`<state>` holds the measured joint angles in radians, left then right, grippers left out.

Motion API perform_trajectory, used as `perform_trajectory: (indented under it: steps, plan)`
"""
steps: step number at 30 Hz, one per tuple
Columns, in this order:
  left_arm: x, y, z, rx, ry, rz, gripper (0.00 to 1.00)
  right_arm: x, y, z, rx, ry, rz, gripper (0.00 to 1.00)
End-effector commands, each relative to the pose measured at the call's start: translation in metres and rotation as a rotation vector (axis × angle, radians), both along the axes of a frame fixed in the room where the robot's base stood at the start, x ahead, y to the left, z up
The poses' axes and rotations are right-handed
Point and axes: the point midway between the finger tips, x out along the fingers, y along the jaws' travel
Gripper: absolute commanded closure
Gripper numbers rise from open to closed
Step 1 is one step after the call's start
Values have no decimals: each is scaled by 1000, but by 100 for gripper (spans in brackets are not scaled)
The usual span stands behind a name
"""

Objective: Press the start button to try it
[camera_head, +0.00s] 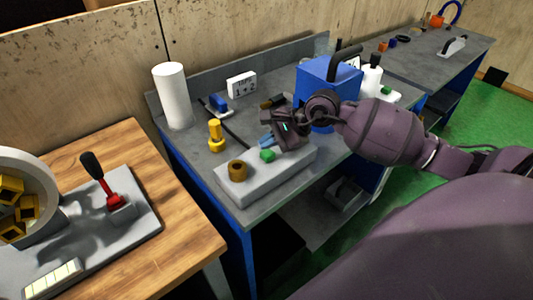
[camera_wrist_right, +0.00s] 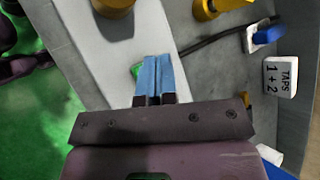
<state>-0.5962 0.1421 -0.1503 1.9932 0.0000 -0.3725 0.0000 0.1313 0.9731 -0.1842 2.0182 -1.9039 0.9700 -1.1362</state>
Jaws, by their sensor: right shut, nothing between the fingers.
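A small green button (camera_head: 267,155) sits on a light grey slab-shaped panel (camera_head: 290,176) at the front of the grey bench. My right gripper (camera_head: 265,142) is just behind and above the green button in the head view, its blue fingers shut with nothing between them. In the right wrist view the shut fingers (camera_wrist_right: 157,62) point over the panel (camera_wrist_right: 165,30), and the green button (camera_wrist_right: 136,70) shows at their left side, partly hidden. I cannot tell whether the fingertips touch it. My left gripper is not in view.
A brass-coloured knob (camera_head: 237,170) stands on the panel. Behind are a yellow valve-like part (camera_head: 216,135), a white cylinder (camera_head: 171,95), a "TAPS 1 + 2" sign (camera_head: 242,84) and a blue box (camera_head: 318,85). A red-based lever (camera_head: 108,190) stands on the wooden table.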

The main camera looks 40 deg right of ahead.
Motion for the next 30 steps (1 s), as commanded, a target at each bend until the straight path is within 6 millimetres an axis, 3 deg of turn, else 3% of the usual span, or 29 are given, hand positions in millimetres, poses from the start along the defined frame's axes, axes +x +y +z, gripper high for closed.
perform_trajectory:
  steps: [30]
  plan:
    - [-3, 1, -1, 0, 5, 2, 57, 0, 0, 1, 0, 0, 0, 100]
